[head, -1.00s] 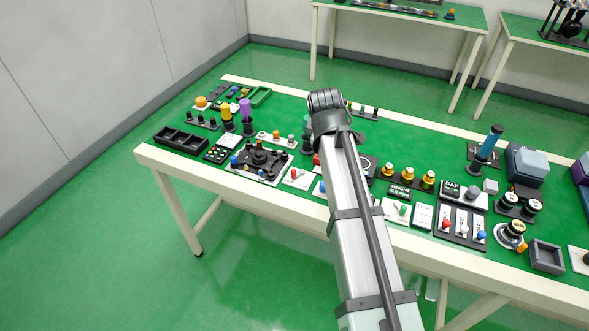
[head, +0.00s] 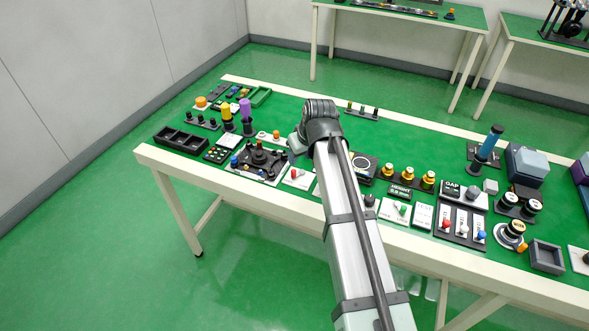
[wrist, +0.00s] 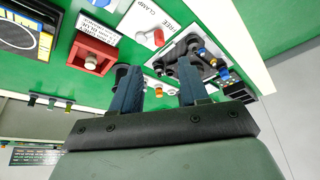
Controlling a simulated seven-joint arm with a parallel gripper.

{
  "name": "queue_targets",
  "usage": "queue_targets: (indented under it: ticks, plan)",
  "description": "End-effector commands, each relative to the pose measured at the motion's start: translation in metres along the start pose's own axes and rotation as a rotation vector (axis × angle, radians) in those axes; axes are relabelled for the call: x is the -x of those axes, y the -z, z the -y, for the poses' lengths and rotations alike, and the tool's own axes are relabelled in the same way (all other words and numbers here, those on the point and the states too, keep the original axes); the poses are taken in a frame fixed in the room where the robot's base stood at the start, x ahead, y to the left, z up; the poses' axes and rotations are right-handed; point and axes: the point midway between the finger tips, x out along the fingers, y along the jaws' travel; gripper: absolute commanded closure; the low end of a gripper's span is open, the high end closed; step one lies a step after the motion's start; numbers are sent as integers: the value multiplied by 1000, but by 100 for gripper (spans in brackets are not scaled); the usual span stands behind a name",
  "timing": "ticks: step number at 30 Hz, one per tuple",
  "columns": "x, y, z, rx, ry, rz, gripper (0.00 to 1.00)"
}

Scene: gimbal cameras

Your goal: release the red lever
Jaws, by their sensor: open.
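The red lever (wrist: 158,38) stands on a white plate marked FREE and CLAMP (wrist: 146,22) in the upper middle of the wrist view. In the head view the red lever (head: 295,173) shows on its small white plate near the table's front edge. My gripper (wrist: 160,68) is open, with its two dark blue fingers apart and nothing between them. In the wrist picture the lever appears above the gap between the fingertips, apart from both. In the head view my wrist hides the fingers.
A black multi-knob device on a white plate (wrist: 200,62) lies close by the right finger. A red box with a pale knob (wrist: 90,56) stands to the left in the wrist view. The green table (head: 290,108) has free room behind my wrist.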

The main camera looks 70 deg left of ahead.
Motion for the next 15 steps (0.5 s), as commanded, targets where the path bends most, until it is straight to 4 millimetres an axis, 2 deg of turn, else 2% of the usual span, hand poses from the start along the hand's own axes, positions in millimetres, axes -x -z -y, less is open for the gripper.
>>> queue_targets:
  ticks: [1,6,15]
  plan:
    - [-11,0,0,1,1,2,56]
    - [-40,1,0,1,0,1,56]
    - [-83,0,-1,1,0,1,56]
